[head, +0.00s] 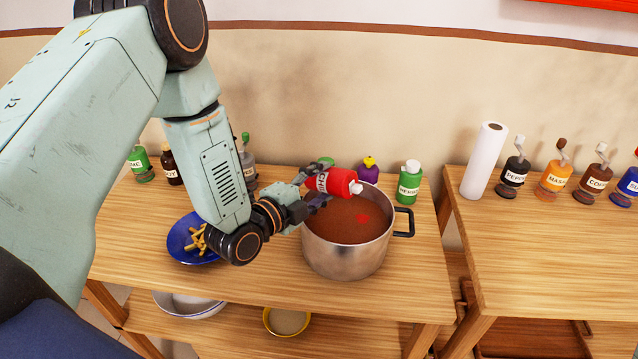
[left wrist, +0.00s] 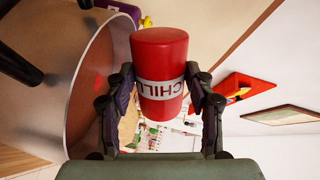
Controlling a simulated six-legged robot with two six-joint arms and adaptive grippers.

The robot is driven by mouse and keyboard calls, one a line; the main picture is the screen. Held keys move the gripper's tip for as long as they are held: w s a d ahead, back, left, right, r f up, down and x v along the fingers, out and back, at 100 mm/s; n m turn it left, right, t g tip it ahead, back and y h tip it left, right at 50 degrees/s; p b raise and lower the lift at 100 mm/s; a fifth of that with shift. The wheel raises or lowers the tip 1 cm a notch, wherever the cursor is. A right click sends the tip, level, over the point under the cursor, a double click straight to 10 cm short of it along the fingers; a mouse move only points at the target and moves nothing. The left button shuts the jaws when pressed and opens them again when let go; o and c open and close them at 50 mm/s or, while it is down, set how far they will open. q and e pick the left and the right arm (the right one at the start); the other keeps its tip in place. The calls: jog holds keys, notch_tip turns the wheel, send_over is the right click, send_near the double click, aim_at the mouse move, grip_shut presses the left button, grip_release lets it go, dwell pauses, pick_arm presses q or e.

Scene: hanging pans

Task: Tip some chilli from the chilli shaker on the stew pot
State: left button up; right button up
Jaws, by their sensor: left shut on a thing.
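The red chilli shaker (head: 330,181) with a white label and white cap is held by my left gripper (head: 312,192). It lies tilted nearly on its side, its cap end pointing right over the stew pot. In the left wrist view the chilli shaker (left wrist: 160,62) sits between both fingers. The steel stew pot (head: 345,255) with a black handle stands on the wooden table, full of brown-red stew. A bright red patch (head: 362,218) shows on the stew below the cap. The pot's rim also shows in the left wrist view (left wrist: 108,40). My right gripper is not seen.
A blue plate (head: 178,243) with fries is left of the pot, partly behind my arm. A green bottle (head: 410,182) and a purple shaker (head: 369,170) stand behind the pot. A second table at right holds several grinders and a paper roll (head: 484,161).

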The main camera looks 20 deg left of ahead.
pick_arm(q)
jog(key=shift+d+f+n, duration=0.15)
jog(key=shift+f+n, duration=0.1)
jog(key=shift+n, duration=0.15)
jog(key=shift+f+n+b, duration=0.1)
jog(key=shift+n+b, duration=0.2)
jog(key=shift+n, duration=0.1)
